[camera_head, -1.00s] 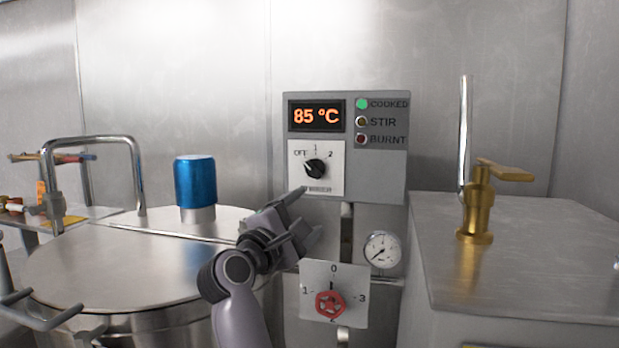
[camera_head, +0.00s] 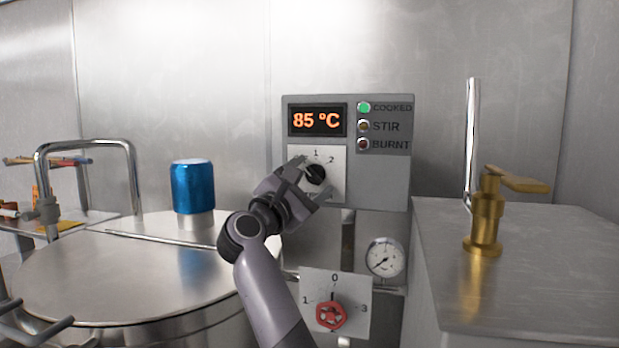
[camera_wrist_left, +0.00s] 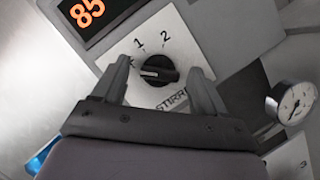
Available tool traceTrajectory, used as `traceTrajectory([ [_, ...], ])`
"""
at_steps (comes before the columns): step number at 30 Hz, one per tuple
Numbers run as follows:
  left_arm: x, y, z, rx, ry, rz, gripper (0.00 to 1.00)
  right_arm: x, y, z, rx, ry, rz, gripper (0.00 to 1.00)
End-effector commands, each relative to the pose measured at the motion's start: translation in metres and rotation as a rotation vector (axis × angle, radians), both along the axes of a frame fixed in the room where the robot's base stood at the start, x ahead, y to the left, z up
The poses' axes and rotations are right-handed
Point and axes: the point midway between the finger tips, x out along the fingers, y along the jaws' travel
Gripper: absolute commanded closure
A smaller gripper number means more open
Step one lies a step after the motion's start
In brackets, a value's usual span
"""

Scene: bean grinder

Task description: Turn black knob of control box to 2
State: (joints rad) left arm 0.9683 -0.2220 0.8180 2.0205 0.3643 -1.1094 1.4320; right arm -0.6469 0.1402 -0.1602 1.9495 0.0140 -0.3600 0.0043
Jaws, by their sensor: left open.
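The grey control box (camera_head: 391,184) is on the steel wall, its display reading 85 °C and the green COOKED light lit. Its black knob (camera_head: 315,174) sits on a white plate (camera_head: 334,192) marked OFF, 1 and 2; it also shows in the left wrist view (camera_wrist_left: 157,70). The knob's white pointer line is turned toward the OFF side. My left gripper (camera_head: 312,180) is open, with one finger on either side of the knob; in the left wrist view its fingers (camera_wrist_left: 160,84) stand apart from the knob's sides. My right gripper is not in view.
A red valve knob (camera_head: 331,312) on a plate marked 0 to 3 and a round gauge (camera_head: 385,258) are below the box. A brass tap (camera_head: 486,215) stands right.

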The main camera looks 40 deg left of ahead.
Motion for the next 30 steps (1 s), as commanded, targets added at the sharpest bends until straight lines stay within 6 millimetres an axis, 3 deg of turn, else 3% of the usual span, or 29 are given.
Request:
traceTrajectory([
  [11,0.004,0.001,0.001,0.001,0.0,0.0,0.31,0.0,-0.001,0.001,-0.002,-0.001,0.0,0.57],
  [15,0.004,0.001,0.001,0.001,0.0,0.0,0.77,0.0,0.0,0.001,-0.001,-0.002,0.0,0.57],
  [16,0.004,0.001,0.001,0.001,0.0,0.0,0.84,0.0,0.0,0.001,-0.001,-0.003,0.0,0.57],
  [30,0.004,0.002,0.004,0.087,0.049,0.003,0.84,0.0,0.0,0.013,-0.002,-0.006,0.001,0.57],
])
